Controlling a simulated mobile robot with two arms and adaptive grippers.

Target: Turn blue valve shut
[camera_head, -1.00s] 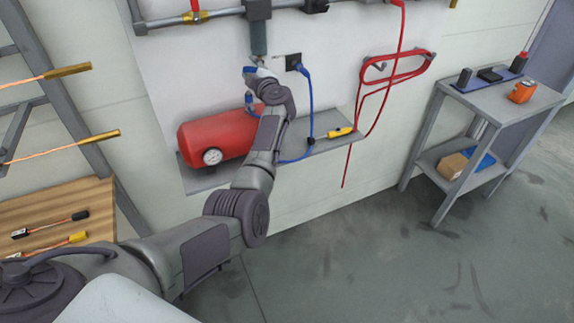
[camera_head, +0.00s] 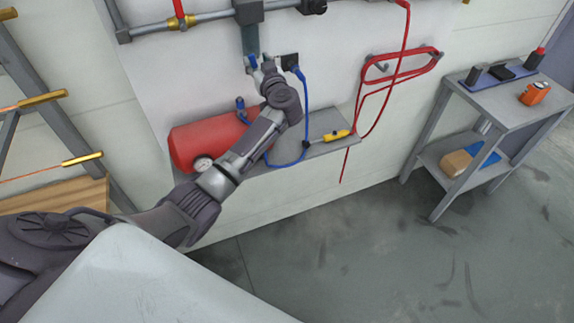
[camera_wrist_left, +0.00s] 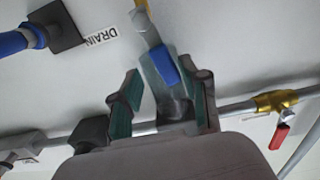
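The blue valve handle (camera_head: 253,62) sits on a vertical pipe below the grey junction block on the wall. In the left wrist view the blue handle (camera_wrist_left: 165,66) lies along the pipe, tilted in the picture. My left gripper (camera_head: 261,64) is at the handle. In the left wrist view its two dark-green fingers (camera_wrist_left: 167,84) are apart, one on each side of the handle and pipe. There are gaps between the fingers and the handle, so it looks open and empty. My right gripper is not in view.
A DRAIN label (camera_wrist_left: 101,38) and a blue hose on a black plate (camera_wrist_left: 60,28) are beside the valve. A red-handled brass valve (camera_wrist_left: 280,132) is on the crossing pipe. A red tank (camera_head: 205,143) stands on the shelf below my arm. A grey cart (camera_head: 500,110) stands right.

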